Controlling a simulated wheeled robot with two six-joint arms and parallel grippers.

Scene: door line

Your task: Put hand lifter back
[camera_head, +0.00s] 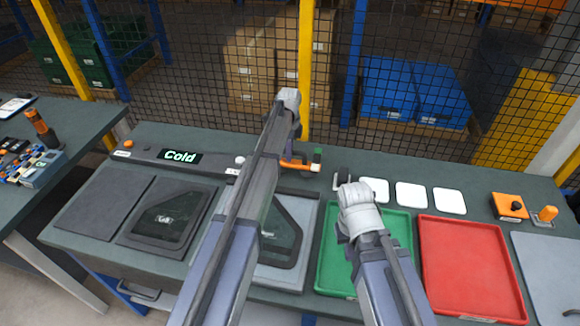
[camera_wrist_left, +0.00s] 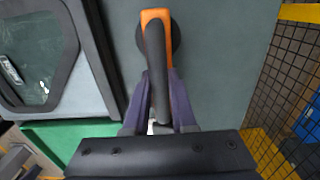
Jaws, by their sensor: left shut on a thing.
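The hand lifter (camera_head: 296,164) is orange with a green and dark end, low over the table behind my left arm. In the left wrist view its orange body and black handle (camera_wrist_left: 156,65) show, with a dark round disc behind the orange end. My left gripper (camera_wrist_left: 160,112) is shut on the handle. I cannot tell whether the disc touches the table.
The table holds a green tray (camera_head: 330,262), a red tray (camera_head: 465,265), white squares (camera_head: 411,195), dark panels in frames (camera_head: 168,217) and a "Cold" display (camera_head: 181,157). An orange button box (camera_head: 509,206) stands right. A mesh fence (camera_head: 410,60) closes the back.

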